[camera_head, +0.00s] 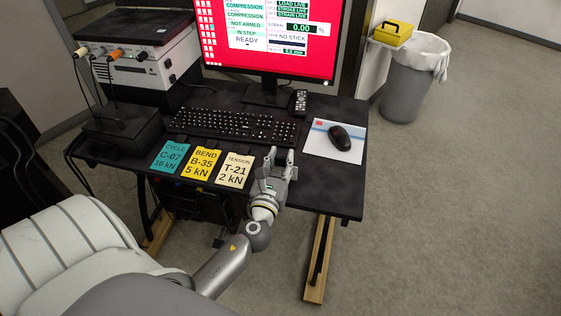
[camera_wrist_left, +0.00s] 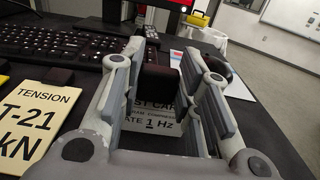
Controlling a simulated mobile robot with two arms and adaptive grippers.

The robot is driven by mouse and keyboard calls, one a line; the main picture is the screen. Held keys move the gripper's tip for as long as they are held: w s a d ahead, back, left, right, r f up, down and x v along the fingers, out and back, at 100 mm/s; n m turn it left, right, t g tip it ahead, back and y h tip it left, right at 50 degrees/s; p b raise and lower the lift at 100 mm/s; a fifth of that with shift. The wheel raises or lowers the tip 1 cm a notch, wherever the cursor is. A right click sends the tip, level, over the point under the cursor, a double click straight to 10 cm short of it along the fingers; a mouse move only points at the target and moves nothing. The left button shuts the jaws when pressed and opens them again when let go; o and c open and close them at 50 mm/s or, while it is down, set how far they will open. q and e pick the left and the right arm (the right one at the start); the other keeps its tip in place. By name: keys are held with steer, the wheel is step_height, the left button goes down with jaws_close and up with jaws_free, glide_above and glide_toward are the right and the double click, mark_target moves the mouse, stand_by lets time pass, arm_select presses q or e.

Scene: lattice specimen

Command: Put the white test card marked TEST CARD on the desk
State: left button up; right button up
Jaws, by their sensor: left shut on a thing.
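The white test card (camera_wrist_left: 152,125) shows between and below my left gripper's fingers in the wrist view, with parts of "TEST CARD" and "RATE 1 Hz" readable. A dark block (camera_wrist_left: 159,83) stands at its upper part, between the finger pads. My left gripper (camera_head: 281,157) is shut on this block and sits over the desk's front part, right of the tension card. It also fills the left wrist view (camera_wrist_left: 165,75). In the head view the gripper mostly hides the card. I cannot tell whether the card touches the desk (camera_head: 335,190). My right gripper is not in view.
Cycle (camera_head: 171,158), bend (camera_head: 202,163) and tension (camera_head: 235,170) cards lie left of the gripper. Behind are a keyboard (camera_head: 235,127) and monitor (camera_head: 270,35). A mouse (camera_head: 340,137) rests on a pad (camera_head: 318,143) at right. The desk's front right corner is clear.

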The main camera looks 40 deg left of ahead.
arm_select(q)
steer(key=shift+f, duration=0.15)
steer(key=o, duration=0.9)
steer(key=shift+o, duration=0.2)
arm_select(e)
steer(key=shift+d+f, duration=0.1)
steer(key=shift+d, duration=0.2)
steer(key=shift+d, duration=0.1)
arm_select(q)
steer(key=shift+r, duration=0.2)
steer(key=b+v, duration=0.3)
steer(key=v, duration=0.9)
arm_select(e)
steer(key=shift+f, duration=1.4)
arm_select(q)
steer(key=shift+f, duration=0.15)
